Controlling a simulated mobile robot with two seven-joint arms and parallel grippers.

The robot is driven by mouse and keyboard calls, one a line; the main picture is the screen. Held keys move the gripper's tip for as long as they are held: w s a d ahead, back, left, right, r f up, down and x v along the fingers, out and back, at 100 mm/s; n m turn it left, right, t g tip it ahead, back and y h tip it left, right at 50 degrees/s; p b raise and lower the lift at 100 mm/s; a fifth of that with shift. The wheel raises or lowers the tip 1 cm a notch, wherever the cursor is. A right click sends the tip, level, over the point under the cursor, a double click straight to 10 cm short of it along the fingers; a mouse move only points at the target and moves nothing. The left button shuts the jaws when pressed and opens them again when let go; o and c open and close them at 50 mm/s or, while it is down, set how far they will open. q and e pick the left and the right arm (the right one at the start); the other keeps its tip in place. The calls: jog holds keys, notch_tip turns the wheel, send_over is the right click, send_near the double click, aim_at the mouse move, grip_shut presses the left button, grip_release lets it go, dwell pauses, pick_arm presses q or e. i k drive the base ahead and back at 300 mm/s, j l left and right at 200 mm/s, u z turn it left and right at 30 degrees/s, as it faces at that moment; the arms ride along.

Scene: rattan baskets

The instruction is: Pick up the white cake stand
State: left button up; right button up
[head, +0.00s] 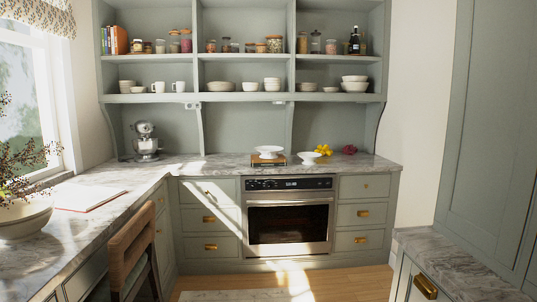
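Two small white footed dishes stand on the back marble counter (215,164) above the oven, and either could be the cake stand. One white footed dish (269,149) rests on a wooden board or box (268,160). The other white footed dish (309,156) stands to its right, directly on the counter. Both look upright and empty, though they are small at this distance. Neither of my grippers is in view.
Yellow fruit (323,150) and a dark red item (350,150) lie right of the dishes. A mixer (146,141) stands at the left. A wooden chair (133,245) and marble counter (460,265) flank the clear floor (340,284) before the oven (289,224).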

aim_at(269, 153)
jog(key=i+z, duration=0.1)
jog(key=i, duration=2.95)
jog(key=i+u, duration=0.2)
jog(key=i, duration=0.2)
jog(key=i+l+u, duration=0.2)
jog(key=i, duration=0.15)
jog(key=i+l+u, duration=0.2)
jog(key=i, duration=0.15)
